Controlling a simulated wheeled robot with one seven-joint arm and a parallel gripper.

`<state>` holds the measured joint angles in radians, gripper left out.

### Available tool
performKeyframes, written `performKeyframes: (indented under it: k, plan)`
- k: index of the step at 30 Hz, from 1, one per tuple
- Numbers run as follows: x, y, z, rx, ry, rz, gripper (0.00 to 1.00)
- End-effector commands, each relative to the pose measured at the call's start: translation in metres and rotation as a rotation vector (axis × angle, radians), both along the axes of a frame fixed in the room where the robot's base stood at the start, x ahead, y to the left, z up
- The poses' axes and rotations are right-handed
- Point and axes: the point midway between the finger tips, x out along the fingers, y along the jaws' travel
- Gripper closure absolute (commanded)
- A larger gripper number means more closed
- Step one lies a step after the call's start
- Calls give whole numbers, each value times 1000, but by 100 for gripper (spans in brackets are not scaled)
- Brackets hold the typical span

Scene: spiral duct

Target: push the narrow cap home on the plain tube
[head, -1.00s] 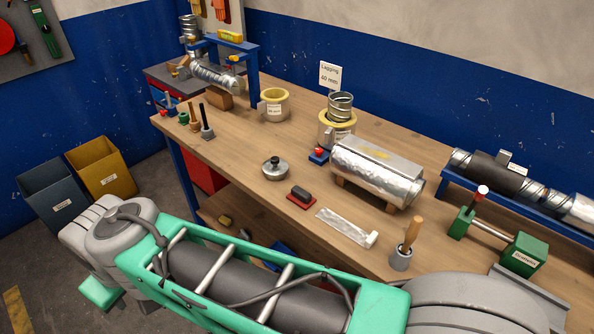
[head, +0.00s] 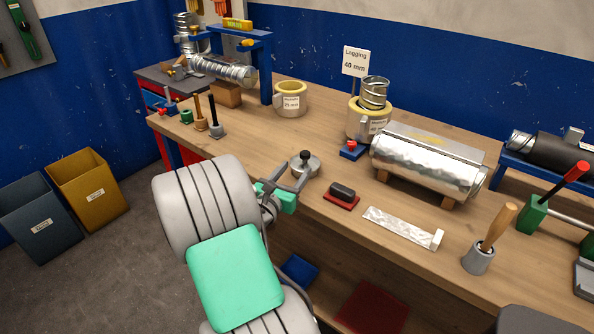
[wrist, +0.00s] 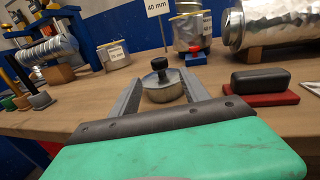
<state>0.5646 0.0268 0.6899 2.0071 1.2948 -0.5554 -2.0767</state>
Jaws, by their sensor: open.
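A small round metal cap with a black knob (head: 304,166) sits on the bench near its front edge; it also shows in the wrist view (wrist: 163,88). I take it as the narrow cap. My gripper (head: 293,170) is open, its two grey fingers reaching to either side of the cap; the wrist view shows the cap between the fingers (wrist: 162,80). I cannot tell whether they touch it. Ridged metal ducts stand in a yellow-rimmed pot (head: 374,92) and lie on the blue stand (head: 222,70). I cannot tell which is the plain tube.
Right of the cap are a black block on a red base (head: 342,194), a foil strip (head: 398,226) and a foil-wrapped cylinder (head: 425,165) on wooden supports. A pot labelled 25 mm (head: 291,103) stands behind. Handled tools (head: 214,125) stand at left. Bins (head: 88,190) are on the floor.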

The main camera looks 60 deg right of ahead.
Motion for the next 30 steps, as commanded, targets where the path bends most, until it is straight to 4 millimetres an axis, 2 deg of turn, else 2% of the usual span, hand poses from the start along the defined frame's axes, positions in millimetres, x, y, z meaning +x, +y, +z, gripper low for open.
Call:
performKeyframes:
  k: [4,11,17,25,30]
  plan:
    - [0,-34,3,1,-6,-5,46]
    - [2,-63,3,2,-9,-3,46]
    - [4,-96,3,2,-10,-2,46]
    - [5,-101,2,2,-9,1,47]
    - [5,-101,2,2,-9,1,61]
